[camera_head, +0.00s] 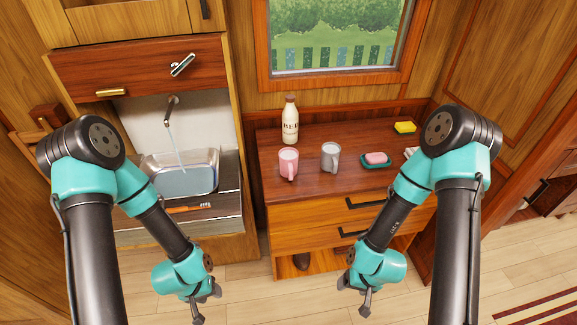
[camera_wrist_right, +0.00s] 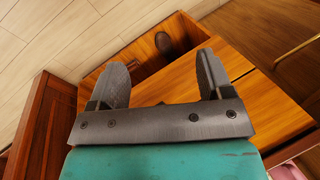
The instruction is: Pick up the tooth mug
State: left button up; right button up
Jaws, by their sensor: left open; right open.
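Two mugs stand upright on the wooden cabinet top: a pink mug (camera_head: 288,166) with its handle toward the front, and a grey mug (camera_head: 330,158) to its right. I cannot tell which of them is the tooth mug. My left gripper (camera_head: 207,304) is open and empty, low in front of the sink unit, well below and left of the mugs. My right gripper (camera_head: 353,297) is open and empty, low in front of the cabinet drawers, below both mugs. In the right wrist view its two fingers (camera_wrist_right: 162,72) are spread apart with nothing between them.
On the cabinet top (camera_head: 325,186) a cream bottle (camera_head: 290,120) stands behind the pink mug. A pink soap (camera_head: 376,157) in a green dish and a yellow sponge (camera_head: 404,128) are at the right. A sink (camera_head: 182,175) with running water and an orange toothbrush (camera_head: 189,208) are left.

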aim_at(289, 166)
jog(key=o, duration=0.5)
jog(key=shift+w, duration=0.1)
jog(key=w+a+r+n+t, duration=0.35)
jog(key=w+r+t, duration=0.25)
jog(key=w+r, duration=0.65)
jog(key=w+a+r+n+t, duration=0.1)
jog(key=w+a+r, duration=0.1)
jog(key=r, duration=0.3)
jog(key=w+a+r+n+t+y, duration=0.1)
jog(key=w+a+r+t, duration=0.1)
jog(key=w+r, duration=0.3)
jog(key=w+a+r+n+t+y, duration=0.1)
jog(key=w+a+r+t, duration=0.1)
jog(key=r, duration=0.5)
jog(key=shift+w+a+r+n, duration=0.1)
jog(key=shift+w+n, duration=0.15)
jog(key=shift+w, duration=0.45)
jog(key=x, duration=1.2)
jog(key=shift+w+a, duration=0.1)
jog(key=shift+w, duration=0.05)
jog(key=shift+w+a, duration=0.1)
